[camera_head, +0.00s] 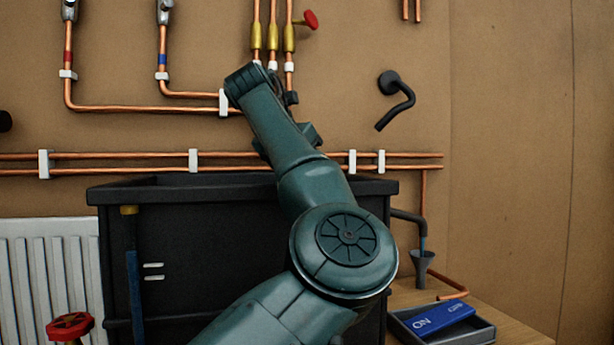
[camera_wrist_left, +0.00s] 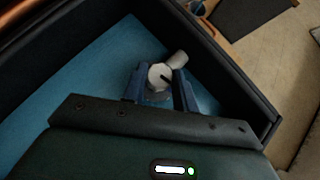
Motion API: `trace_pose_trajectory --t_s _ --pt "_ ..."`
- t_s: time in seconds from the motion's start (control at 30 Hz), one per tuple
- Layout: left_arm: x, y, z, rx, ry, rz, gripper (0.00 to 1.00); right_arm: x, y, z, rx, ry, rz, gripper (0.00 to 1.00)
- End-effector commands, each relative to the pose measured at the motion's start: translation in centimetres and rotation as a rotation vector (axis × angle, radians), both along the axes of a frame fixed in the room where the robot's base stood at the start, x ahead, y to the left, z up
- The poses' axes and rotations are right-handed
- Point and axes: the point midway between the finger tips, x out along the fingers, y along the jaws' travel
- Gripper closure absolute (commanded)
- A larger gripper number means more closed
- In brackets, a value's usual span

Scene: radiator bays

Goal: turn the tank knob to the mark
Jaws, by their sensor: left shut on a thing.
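The tank (camera_head: 250,215) is a black open box in the head view; the wrist view looks down into it, with a blue surface inside (camera_wrist_left: 85,75). A round white knob (camera_wrist_left: 158,76) with a dark pointer line stands inside it, with a short white stub (camera_wrist_left: 178,59) beside it. My left gripper (camera_wrist_left: 161,88) is shut on the knob, one blue finger on each side. In the head view my left arm hides this gripper and the knob. Two short white marks (camera_head: 153,271) sit on the tank's front beside a blue upright strip (camera_head: 135,295). My right gripper is not in view.
Copper pipes (camera_head: 120,156) run along the wall behind the tank. A black hooked crank (camera_head: 396,100) hangs on the wall at right. A white radiator (camera_head: 50,270) and a red valve wheel (camera_head: 70,326) are at left. A tray with a blue "ON" block (camera_head: 436,319) lies at right.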

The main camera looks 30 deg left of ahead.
Motion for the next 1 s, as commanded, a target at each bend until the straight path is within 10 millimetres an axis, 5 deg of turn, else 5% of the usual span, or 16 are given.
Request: trace_pose_trajectory --t_s 0.33,0.37,0.6,1.0 --pt "0.0 0.0 0.0 0.000 0.001 -0.001 0.94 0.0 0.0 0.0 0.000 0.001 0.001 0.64" --pt "0.0 0.0 0.0 0.000 0.001 0.000 0.69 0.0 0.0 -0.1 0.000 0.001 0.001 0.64" --pt "0.0 0.0 0.0 0.000 0.001 0.000 0.50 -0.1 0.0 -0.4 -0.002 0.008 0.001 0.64" --pt "-1.0 0.1 1.0 0.000 -0.003 0.000 0.50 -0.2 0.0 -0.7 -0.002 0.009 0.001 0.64"
